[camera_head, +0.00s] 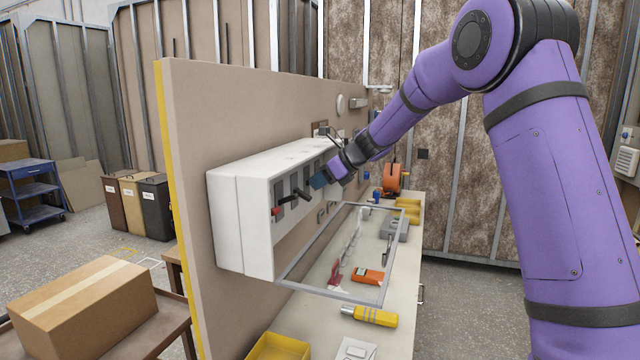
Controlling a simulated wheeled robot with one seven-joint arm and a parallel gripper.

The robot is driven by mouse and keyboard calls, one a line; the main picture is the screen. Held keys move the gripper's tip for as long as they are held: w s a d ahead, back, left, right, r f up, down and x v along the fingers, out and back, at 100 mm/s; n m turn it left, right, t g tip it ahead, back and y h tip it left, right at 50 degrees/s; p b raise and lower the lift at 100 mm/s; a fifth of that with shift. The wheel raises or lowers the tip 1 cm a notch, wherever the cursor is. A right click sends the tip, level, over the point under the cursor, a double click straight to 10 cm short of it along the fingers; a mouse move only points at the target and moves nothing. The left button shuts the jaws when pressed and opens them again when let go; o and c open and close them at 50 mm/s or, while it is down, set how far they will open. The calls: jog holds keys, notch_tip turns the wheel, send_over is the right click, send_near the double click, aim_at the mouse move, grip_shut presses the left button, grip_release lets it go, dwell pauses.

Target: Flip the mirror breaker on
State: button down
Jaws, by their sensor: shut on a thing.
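A white breaker box (241,222) is mounted on a beige wall panel, with a row of dark breaker switches on its front. One switch at the near end has a red tip (276,211). My gripper (319,181) is at the far part of the row, shut on a breaker switch there. Its fingers and wrist hide most of that switch. Labels are too small to read, so I cannot tell which one is the mirror breaker or its position.
A clear framed cover (285,279) hangs open below the box, over the workbench (411,262). An orange meter (368,276), a yellow tool (376,316) and a yellow bin (278,346) lie on the bench. A cardboard box (84,307) stands on the left. Floor at right is clear.

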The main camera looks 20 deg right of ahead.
jog(key=shift+r+g+h, duration=0.15)
jog(key=shift+g+h, duration=0.15)
jog(key=shift+h, duration=0.1)
dwell(0.3)
jog(key=c, duration=1)
grip_release()
jog(key=shift+c, duration=0.2)
jog(key=v, duration=1)
jog(key=shift+r, duration=0.35)
jog(key=shift+s+d, duration=0.1)
jog(key=shift+d, duration=0.05)
